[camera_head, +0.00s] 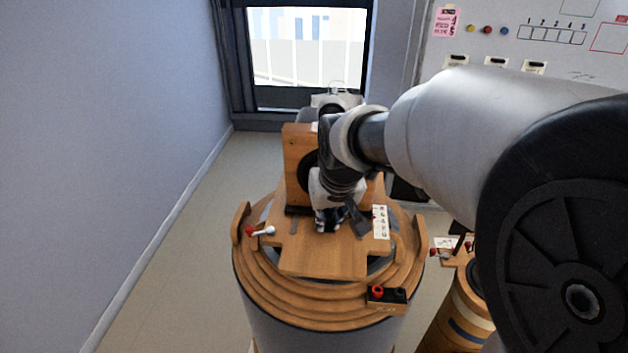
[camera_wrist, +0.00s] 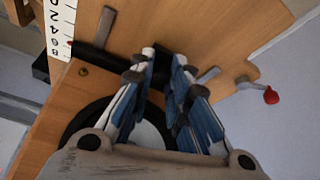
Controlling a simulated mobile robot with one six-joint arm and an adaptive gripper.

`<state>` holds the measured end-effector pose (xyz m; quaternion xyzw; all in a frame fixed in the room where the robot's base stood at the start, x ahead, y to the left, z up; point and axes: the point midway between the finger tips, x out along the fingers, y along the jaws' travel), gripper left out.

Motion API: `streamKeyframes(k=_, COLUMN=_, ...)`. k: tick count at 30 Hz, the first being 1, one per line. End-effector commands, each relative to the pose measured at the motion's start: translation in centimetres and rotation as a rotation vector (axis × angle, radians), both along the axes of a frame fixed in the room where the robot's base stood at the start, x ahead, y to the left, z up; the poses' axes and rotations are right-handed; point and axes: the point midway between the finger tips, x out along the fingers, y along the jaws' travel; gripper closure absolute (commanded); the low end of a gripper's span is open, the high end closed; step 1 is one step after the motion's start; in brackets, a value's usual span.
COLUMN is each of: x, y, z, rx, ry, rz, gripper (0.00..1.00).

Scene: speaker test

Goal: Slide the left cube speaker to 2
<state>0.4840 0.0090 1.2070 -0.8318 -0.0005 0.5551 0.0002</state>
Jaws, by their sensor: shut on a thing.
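The left cube speaker (camera_head: 298,148) is a wooden box with a black round cone, standing on a wooden slide board (camera_head: 318,262) on the round pedestal. My gripper (camera_head: 330,222) reaches down in front of it. In the wrist view, its blue-and-white fingers (camera_wrist: 165,58) close around a dark piece at the speaker's black front bar (camera_wrist: 95,58); the fingers hide most of that piece. The white number scale (camera_head: 381,222) lies on the board to the right; it also shows in the wrist view (camera_wrist: 60,22). The exact reading is not clear.
A red-tipped lever (camera_head: 262,231) sits at the left of the board. A black box with a red knob (camera_head: 387,297) is on the pedestal's front right rim. A second wooden pedestal (camera_head: 462,310) stands at right, partly behind my arm. A wall (camera_head: 120,130) rises at left.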

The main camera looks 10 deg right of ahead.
Motion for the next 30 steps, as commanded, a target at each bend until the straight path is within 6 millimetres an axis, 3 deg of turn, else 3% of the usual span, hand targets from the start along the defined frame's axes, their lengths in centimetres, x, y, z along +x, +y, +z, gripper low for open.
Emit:
streamKeyframes(k=4, x=-2.2, y=0.7, z=-0.1, rx=0.000, ry=0.004, rz=0.002, gripper=1.00)
streamKeyframes(k=14, x=-2.5, y=0.8, z=0.0, rx=0.000, ry=0.003, rz=0.000, gripper=1.00)
streamKeyframes(k=15, x=-2.4, y=0.8, z=0.0, rx=0.000, ry=0.003, rz=0.000, gripper=0.82)
streamKeyframes(k=23, x=-2.4, y=0.7, z=-0.1, rx=0.000, ry=0.003, rz=0.000, gripper=0.64)
streamKeyframes(k=30, x=-2.4, y=0.7, z=-0.1, rx=0.000, ry=0.003, rz=0.000, gripper=0.63)
